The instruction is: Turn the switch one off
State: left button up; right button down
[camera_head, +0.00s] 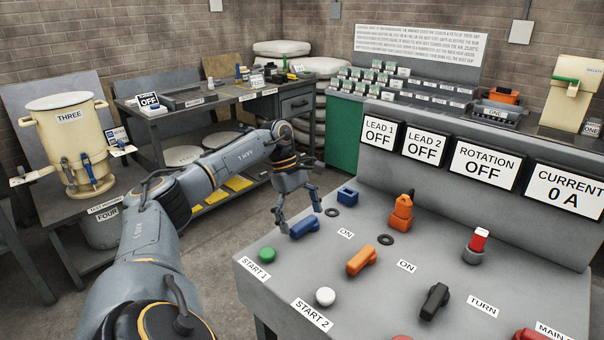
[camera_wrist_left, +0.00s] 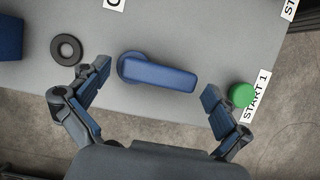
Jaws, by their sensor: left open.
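The blue rotary switch (camera_head: 305,227) lies on the sloped grey console near its left edge, behind the green START 1 button (camera_head: 267,255). In the left wrist view the same blue switch (camera_wrist_left: 160,73) has its round hub at left and its handle pointing right toward the green button (camera_wrist_left: 241,95). My left gripper (camera_head: 301,218) is open and empty over it. In the left wrist view its fingers (camera_wrist_left: 156,84) show one on each side of the handle, apart from it. The display LEAD 1 (camera_head: 379,133) reads OFF. My right gripper is not in view.
A blue block (camera_head: 347,195) and a black ring (camera_head: 332,212) sit beside the switch. An orange switch (camera_head: 361,259), a white button (camera_head: 325,297) and a black switch (camera_head: 435,301) stand to the right. The display LEAD 2 (camera_head: 424,144) reads OFF.

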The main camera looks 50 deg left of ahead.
pick_arm(q)
jog(key=shift+r, duration=0.1)
jog(key=v, duration=1.2)
dwell(0.4)
